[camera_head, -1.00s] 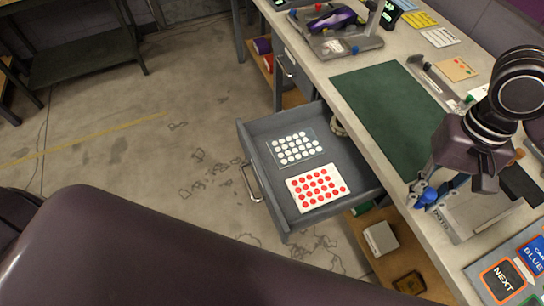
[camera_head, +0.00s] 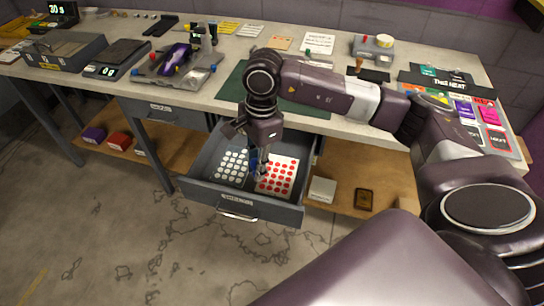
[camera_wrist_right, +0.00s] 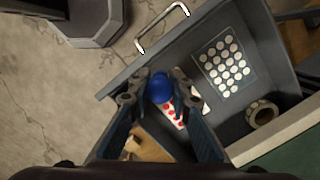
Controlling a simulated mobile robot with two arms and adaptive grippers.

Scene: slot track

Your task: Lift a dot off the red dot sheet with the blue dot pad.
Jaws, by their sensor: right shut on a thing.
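The red dot sheet (camera_head: 288,163) is a white card with rows of red dots, lying in the open grey drawer (camera_head: 207,192). My right gripper (camera_head: 259,167) reaches down into the drawer area, at the sheet's left edge as seen from the head. It is shut on the blue dot pad (camera_head: 253,157). In the right wrist view the pad (camera_wrist_right: 160,88) is a round blue knob between the fingers (camera_wrist_right: 160,95), and it covers part of the red dot sheet (camera_wrist_right: 171,112). I cannot tell whether the pad touches the sheet. My left gripper is out of view.
A white dot sheet (camera_head: 232,165) lies beside the red one; it also shows in the right wrist view (camera_wrist_right: 223,64) near a tape roll (camera_wrist_right: 262,113). The drawer's walls surround both sheets. The workbench with a green mat (camera_head: 232,90) stands behind the drawer.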

